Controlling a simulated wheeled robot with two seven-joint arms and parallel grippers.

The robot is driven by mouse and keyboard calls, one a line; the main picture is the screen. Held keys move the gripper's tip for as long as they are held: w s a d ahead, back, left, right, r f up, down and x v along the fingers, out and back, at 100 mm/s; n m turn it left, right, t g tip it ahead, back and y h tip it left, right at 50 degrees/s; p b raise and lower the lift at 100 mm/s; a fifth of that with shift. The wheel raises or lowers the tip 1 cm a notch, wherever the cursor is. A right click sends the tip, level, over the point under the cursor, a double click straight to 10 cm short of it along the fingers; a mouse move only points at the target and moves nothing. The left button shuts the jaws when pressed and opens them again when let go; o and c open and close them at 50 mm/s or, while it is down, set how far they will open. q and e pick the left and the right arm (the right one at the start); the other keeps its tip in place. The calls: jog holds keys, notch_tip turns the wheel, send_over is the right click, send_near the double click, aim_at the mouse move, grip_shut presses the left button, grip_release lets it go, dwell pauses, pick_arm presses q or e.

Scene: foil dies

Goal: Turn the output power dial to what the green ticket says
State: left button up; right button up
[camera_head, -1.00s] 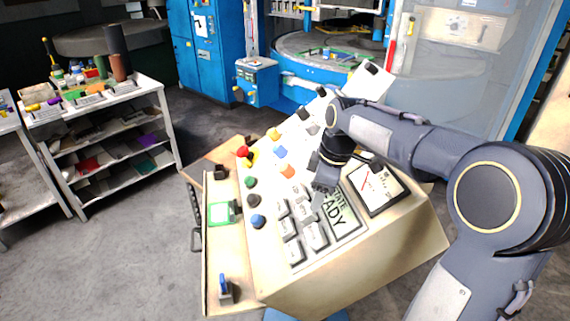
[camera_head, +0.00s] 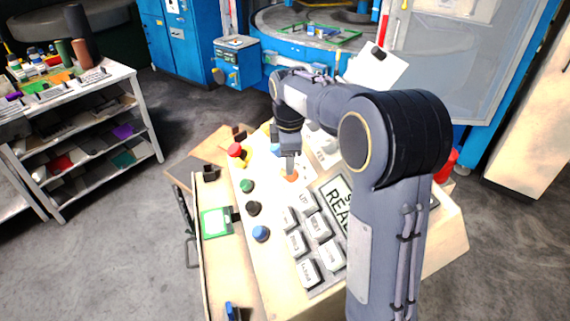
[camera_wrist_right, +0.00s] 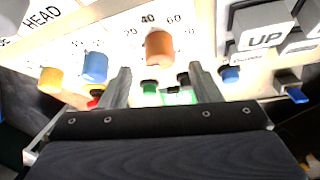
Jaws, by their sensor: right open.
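An orange dial (camera_head: 291,178) sits on the sloping cream console panel; its label is not readable. In the right wrist view the orange dial (camera_wrist_right: 160,46) has a printed scale around it with 20, 40 and 60 legible. My right gripper (camera_wrist_right: 160,70) is open, its fingers spread to either side of the dial's line, with the dial just beyond the fingertips. In the head view my right gripper (camera_head: 289,162) is right by the dial; contact cannot be told. A green-edged ticket (camera_head: 215,222) lies on the console's left ledge, its writing too small to read. My left gripper is out of view.
A blue knob (camera_wrist_right: 95,66) and a yellow knob (camera_wrist_right: 50,79) stand beside the dial. Grey keys (camera_head: 309,270) and a display (camera_head: 338,208) lie close by. A red button (camera_head: 235,149) is at the panel's left edge. A shelf (camera_head: 140,100) stands at left.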

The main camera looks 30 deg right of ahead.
jog(key=shift+w+d+f+p, duration=0.1)
jog(key=shift+w+f+p, duration=0.1)
jog(key=shift+f, duration=1.1)
jog(key=shift+w+d+f+p, duration=0.1)
jog(key=shift+w+f+p, duration=0.05)
jog(key=shift+f, duration=1.1)
jog(key=c, duration=1)
